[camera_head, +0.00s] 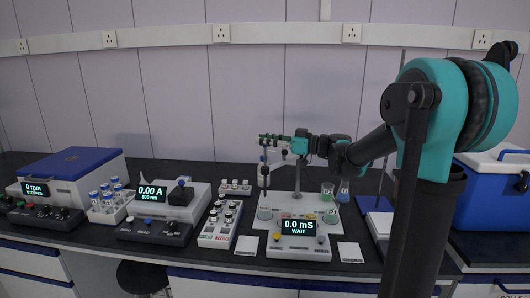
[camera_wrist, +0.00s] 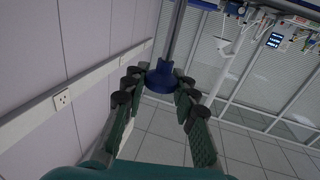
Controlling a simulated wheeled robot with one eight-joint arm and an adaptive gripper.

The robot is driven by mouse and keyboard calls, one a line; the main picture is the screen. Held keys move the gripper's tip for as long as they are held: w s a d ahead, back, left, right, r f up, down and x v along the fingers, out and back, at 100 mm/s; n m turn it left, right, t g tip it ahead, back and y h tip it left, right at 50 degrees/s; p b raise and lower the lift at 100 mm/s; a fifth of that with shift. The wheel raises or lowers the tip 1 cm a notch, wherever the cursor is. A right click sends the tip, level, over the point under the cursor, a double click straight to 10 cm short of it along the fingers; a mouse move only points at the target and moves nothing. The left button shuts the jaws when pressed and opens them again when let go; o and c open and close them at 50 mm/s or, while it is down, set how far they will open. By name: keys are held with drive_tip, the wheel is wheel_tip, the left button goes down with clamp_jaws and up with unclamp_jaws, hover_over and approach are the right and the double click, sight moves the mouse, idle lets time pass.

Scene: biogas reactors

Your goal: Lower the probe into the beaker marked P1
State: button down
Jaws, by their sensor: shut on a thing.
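My gripper (camera_head: 268,140) is at the back of the bench, over the left part of the conductivity station. In the wrist view its fingers (camera_wrist: 160,88) are closed around the blue collar of the probe (camera_wrist: 161,76), whose grey shaft extends away from the fingers. In the head view, a thin upright shaft (camera_head: 264,174) shows below the fingers; I cannot tell whether it is the probe or part of the stand. Several small beakers stand at the station: one at left (camera_head: 265,213), one at right (camera_head: 330,216), and two behind (camera_head: 327,191) (camera_head: 343,191). The P1 mark is not readable.
The meter (camera_head: 298,240) reads 0.0 mS WAIT. A grey stand post (camera_head: 298,182) rises near the gripper. Vial racks (camera_head: 220,224) and a photometer (camera_head: 165,200) are to the left; a blue cooler (camera_head: 490,195) is at right. White cards (camera_head: 350,252) lie in front.

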drive_tip(key=shift+w+r, duration=0.1)
drive_tip(key=shift+r, duration=0.3)
drive_tip(key=c, duration=1.2)
unclamp_jaws()
drive_tip(key=shift+o, duration=0.2)
drive_tip(key=shift+d, duration=0.15)
drive_tip(key=v, duration=1.1)
drive_tip(key=shift+s+d, duration=0.25)
drive_tip(key=shift+d, duration=0.1)
